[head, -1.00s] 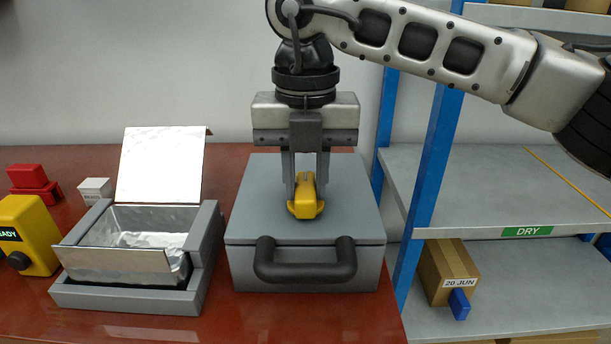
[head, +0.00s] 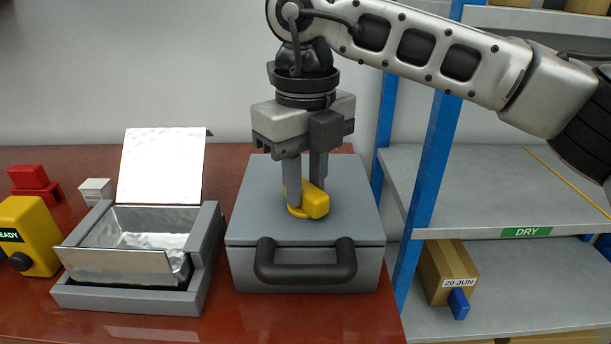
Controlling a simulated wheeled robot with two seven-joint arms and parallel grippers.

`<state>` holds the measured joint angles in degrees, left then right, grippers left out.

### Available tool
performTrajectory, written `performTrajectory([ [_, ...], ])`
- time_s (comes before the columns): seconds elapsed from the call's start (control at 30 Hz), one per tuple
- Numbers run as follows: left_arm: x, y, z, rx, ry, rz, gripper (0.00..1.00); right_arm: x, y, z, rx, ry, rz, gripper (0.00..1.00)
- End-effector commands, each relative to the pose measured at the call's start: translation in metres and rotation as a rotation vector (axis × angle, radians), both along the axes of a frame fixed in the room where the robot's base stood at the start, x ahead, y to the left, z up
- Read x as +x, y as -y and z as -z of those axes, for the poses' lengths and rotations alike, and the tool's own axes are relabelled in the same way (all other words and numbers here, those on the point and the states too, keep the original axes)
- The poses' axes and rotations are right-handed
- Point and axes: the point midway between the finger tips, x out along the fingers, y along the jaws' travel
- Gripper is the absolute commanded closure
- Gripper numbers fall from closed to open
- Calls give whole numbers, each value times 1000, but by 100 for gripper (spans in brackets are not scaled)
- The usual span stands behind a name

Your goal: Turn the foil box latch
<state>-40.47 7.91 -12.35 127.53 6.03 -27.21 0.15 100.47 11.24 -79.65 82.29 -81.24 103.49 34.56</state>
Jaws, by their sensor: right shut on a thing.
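The foil box is a grey case (head: 257,220) with a flat lid and a black handle (head: 305,262) on its front. A yellow latch (head: 316,203) sits on top of the lid, its raised bar turned at an angle. My right gripper (head: 306,195) points straight down from above, shut on the latch, its two fingers on either side of the bar. The fingers hide part of the latch. The lid of the grey case lies closed. My left gripper is not in view.
Left of the case, an open foil-lined tray (head: 75,295) with a raised lid (head: 160,165) stands on the red table (head: 255,320). A yellow device (head: 30,235), red block (head: 30,178) and small white box (head: 96,190) are further left. A shelf rack (head: 440,145) stands close on the right.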

Motion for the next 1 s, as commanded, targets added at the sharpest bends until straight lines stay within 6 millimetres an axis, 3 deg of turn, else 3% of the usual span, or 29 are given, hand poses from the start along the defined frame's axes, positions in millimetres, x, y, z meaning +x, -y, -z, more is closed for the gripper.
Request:
performTrajectory([
  [0.6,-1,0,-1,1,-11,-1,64,0,0,0,-2,-1,-578,99],
  [1.0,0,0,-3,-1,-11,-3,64,0,0,0,-2,-2,-836,99],
])
